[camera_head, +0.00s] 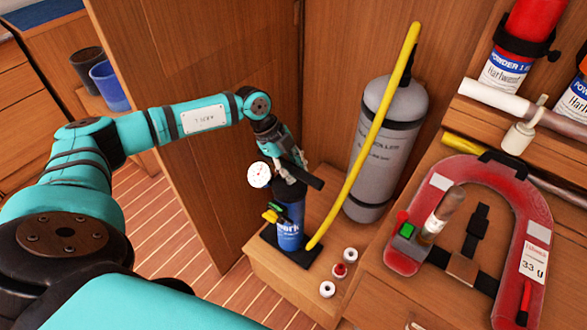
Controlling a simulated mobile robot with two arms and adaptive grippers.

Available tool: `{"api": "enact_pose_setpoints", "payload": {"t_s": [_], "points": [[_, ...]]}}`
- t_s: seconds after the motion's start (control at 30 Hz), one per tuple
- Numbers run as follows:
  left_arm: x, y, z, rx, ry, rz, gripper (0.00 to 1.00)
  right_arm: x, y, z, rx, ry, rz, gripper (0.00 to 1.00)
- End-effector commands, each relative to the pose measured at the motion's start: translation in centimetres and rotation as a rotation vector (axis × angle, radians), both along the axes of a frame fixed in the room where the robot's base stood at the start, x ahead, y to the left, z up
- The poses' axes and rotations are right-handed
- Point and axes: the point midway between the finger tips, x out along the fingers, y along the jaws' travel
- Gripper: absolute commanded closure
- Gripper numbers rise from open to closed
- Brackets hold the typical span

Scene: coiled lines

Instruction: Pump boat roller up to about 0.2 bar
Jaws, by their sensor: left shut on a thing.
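A blue hand pump (290,222) with a black foot plate stands upright on a low wooden step. Its black handle (309,181) sits just above the barrel. My left gripper (290,172) reaches down from above and is shut on the handle; its fingertips are partly hidden. A white round gauge (259,174) is beside the handle, its reading too small to tell. A yellow hose (370,143) runs from the pump's base up past the roller's top. My right gripper is not in view.
A red horseshoe buoy (466,169) lies at right, below red powder extinguishers (519,45). A wooden panel (200,75) stands behind my left arm. A blue cup (110,86) is at far left.

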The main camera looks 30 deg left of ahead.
Motion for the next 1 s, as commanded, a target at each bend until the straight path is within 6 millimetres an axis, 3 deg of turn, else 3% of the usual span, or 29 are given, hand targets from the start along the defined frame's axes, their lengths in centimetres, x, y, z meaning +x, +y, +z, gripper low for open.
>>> {"api": "enact_pose_setpoints", "payload": {"t_s": [0.03, 0.2, 0.5, 0.7, 1.0], "points": [[0.1, 0.0, 1.9, 0.000, -0.003, -0.003, 1.00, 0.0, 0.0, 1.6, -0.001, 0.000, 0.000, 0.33], [0.1, 0.1, 6.4, 0.000, -0.007, -0.003, 1.00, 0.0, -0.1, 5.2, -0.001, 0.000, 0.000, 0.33], [0.2, 0.1, 13.4, 0.001, -0.008, -0.002, 1.00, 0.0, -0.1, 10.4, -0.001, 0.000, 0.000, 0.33], [0.2, 0.1, 15.9, 0.001, -0.008, -0.002, 1.00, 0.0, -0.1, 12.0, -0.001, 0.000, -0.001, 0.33], [0.2, 0.1, 16.5, 0.001, -0.008, -0.002, 1.00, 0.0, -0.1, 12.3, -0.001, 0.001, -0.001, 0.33]]}}
